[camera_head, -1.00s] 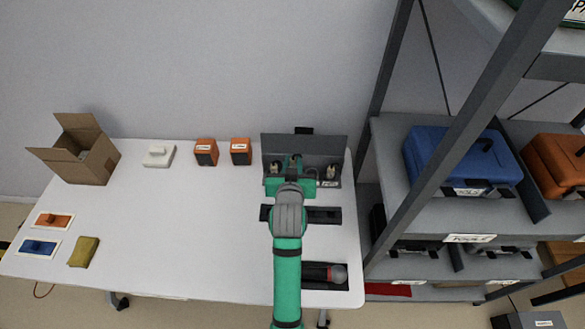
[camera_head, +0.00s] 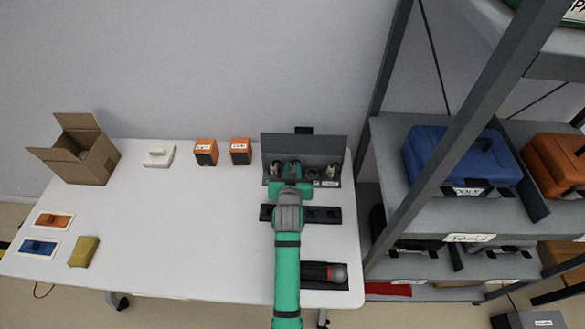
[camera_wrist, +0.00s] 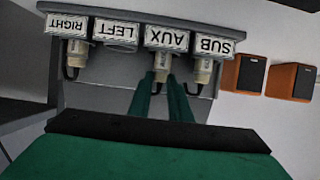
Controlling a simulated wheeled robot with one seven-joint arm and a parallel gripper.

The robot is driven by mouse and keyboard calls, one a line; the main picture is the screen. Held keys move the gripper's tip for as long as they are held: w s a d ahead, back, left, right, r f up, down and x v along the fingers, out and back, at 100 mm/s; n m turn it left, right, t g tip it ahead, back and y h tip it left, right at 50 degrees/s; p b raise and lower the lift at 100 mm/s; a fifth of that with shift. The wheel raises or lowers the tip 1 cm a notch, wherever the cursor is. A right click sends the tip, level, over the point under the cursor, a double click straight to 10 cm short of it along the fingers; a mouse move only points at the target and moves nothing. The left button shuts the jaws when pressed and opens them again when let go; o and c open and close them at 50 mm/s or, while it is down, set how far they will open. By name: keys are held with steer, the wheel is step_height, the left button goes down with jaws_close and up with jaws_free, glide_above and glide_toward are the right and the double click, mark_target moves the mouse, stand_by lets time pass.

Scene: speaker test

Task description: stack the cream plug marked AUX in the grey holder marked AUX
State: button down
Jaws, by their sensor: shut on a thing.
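The cream plug marked AUX (camera_wrist: 160,64) is between the fingers of my gripper (camera_wrist: 165,80) in the wrist view, which shows the labels upside down. My gripper is shut on it. The plug is directly at the AUX label of the grey holder (camera_wrist: 125,95), in line with the neighbouring plugs; its seating depth is hidden. In the head view my gripper (camera_head: 291,168) is at the grey holder (camera_head: 305,143), and its fingers mostly hide the plug.
Cream plugs stand at SUB (camera_wrist: 203,70) and RIGHT (camera_wrist: 76,55), close by; no plug shows at LEFT. Two orange speakers (camera_head: 206,152) stand left of the holder. A microphone (camera_head: 325,274) lies nearer the front. The middle-left tabletop is clear.

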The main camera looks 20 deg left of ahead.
steer(key=shift+f, duration=0.15)
steer(key=shift+f, duration=0.15)
steer(key=c, duration=1.6)
jaws_free()
steer(key=shift+c, duration=0.2)
